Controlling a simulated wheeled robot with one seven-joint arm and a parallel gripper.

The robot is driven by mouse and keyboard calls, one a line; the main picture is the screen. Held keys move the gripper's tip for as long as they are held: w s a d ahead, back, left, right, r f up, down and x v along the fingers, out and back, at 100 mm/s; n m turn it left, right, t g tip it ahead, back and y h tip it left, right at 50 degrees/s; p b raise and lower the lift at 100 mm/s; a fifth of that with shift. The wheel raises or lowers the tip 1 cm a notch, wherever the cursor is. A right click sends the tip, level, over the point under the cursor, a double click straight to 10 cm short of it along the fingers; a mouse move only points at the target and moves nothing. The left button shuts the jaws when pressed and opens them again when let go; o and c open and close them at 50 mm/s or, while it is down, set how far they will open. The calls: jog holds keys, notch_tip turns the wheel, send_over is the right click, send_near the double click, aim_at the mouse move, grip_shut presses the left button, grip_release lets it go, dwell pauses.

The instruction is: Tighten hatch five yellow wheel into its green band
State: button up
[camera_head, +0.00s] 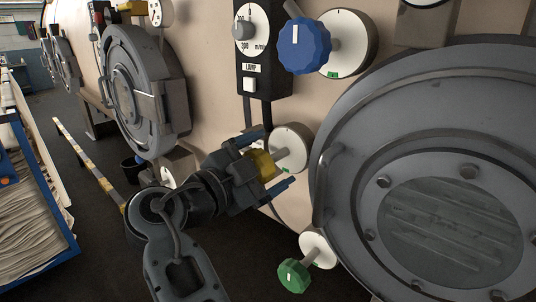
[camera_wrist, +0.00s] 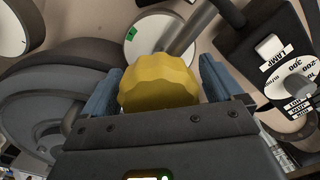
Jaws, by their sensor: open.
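The yellow wheel (camera_head: 262,165) sits on a grey stem in front of a white round dial (camera_head: 294,143) with a green band at its lower edge. In the wrist view the yellow wheel (camera_wrist: 160,88) lies between two blue fingers, and the green mark (camera_wrist: 131,34) shows on the white dial behind it. My gripper (camera_head: 262,168) is open around the wheel, with a finger on each side. A small gap seems to show at the fingers; contact cannot be told. The wheel's pointer is not visible.
A blue wheel (camera_head: 304,45) is above and a green wheel (camera_head: 293,275) below. The large round hatch (camera_head: 350,120) with its handle stands close on the right. A black lamp panel (camera_head: 262,50) is above my gripper. A blue cart (camera_head: 68,245) stands at left.

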jog(key=shift+w+d, duration=0.15)
jog(key=shift+w, duration=0.05)
jog(key=c, duration=1)
jog(key=shift+o, duration=0.2)
